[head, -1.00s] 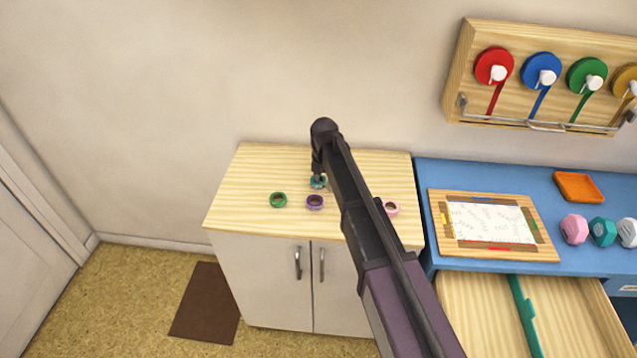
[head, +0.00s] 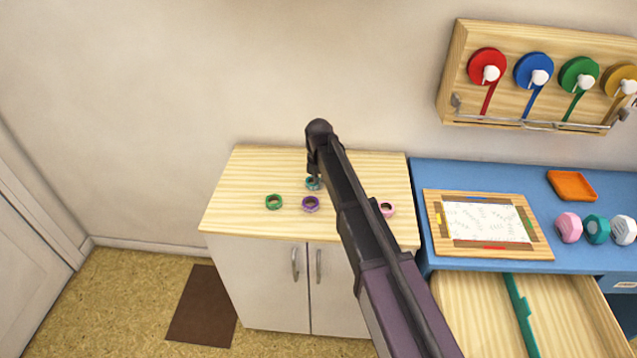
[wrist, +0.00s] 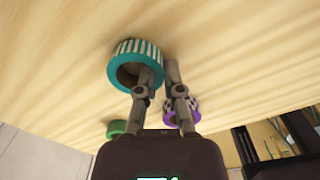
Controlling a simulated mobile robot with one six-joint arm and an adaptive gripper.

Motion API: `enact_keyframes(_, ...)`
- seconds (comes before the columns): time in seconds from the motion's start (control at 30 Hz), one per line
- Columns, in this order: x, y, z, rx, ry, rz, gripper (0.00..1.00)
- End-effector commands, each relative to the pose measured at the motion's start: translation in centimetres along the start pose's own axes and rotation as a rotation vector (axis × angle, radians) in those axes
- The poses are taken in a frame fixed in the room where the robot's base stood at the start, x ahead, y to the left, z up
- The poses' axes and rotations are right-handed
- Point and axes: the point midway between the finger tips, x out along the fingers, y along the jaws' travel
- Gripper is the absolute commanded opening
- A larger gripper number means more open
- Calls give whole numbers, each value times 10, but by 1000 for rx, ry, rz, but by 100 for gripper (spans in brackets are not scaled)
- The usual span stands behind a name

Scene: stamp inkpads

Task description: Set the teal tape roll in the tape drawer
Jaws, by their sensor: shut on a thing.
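In the head view my gripper (head: 315,175) reaches down to the roll, partly hidden by my arm. I cannot tell whether the roll touches the top. An open wooden drawer (head: 470,310) with a teal divider (head: 521,312) is at the lower right. Its visible part is empty; its label is not seen.
Green (head: 274,202), purple (head: 311,204) and pink (head: 387,209) rolls are close by on the cabinet top (head: 240,180). The blue desk (head: 540,178) holds a framed sheet (head: 485,222), an orange tray (head: 571,186) and several hexagonal pieces. A tape rack hangs above.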

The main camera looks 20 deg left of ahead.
Motion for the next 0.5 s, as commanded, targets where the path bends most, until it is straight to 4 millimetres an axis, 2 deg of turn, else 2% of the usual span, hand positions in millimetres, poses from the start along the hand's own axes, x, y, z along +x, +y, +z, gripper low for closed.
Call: enact_keyframes(0.5,-38,0,0,0,0,0,0)
